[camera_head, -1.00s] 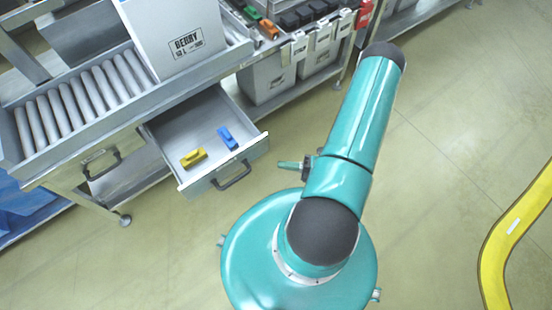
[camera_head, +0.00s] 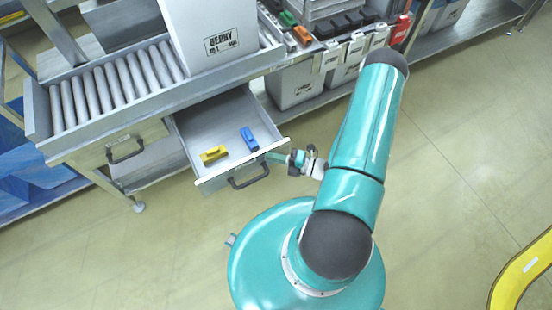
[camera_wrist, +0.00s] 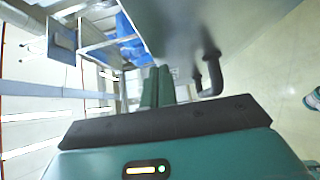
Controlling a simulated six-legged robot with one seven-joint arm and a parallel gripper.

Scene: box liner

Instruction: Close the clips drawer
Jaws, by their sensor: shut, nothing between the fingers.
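The clips drawer (camera_head: 205,183) is pulled out below the roller bench, with a yellow clip (camera_head: 214,154) and a blue clip (camera_head: 249,139) inside. Its dark handle (camera_head: 248,176) is on the front panel. My gripper (camera_head: 272,157) is at the right end of that front panel in the head view; whether it touches is unclear. In the wrist view my gripper (camera_wrist: 157,72) has its teal fingers together and empty, pointing at the grey drawer front (camera_wrist: 190,25), with the handle (camera_wrist: 211,72) just right of them.
A shut drawer with a handle (camera_head: 125,150) is to the left. A white box (camera_head: 212,35) stands on the rollers (camera_head: 108,88) above. Grey bins (camera_head: 292,82) sit on the lower shelf to the right. The floor (camera_head: 440,180) to the right is open, with a yellow strip (camera_head: 525,270) at the edge.

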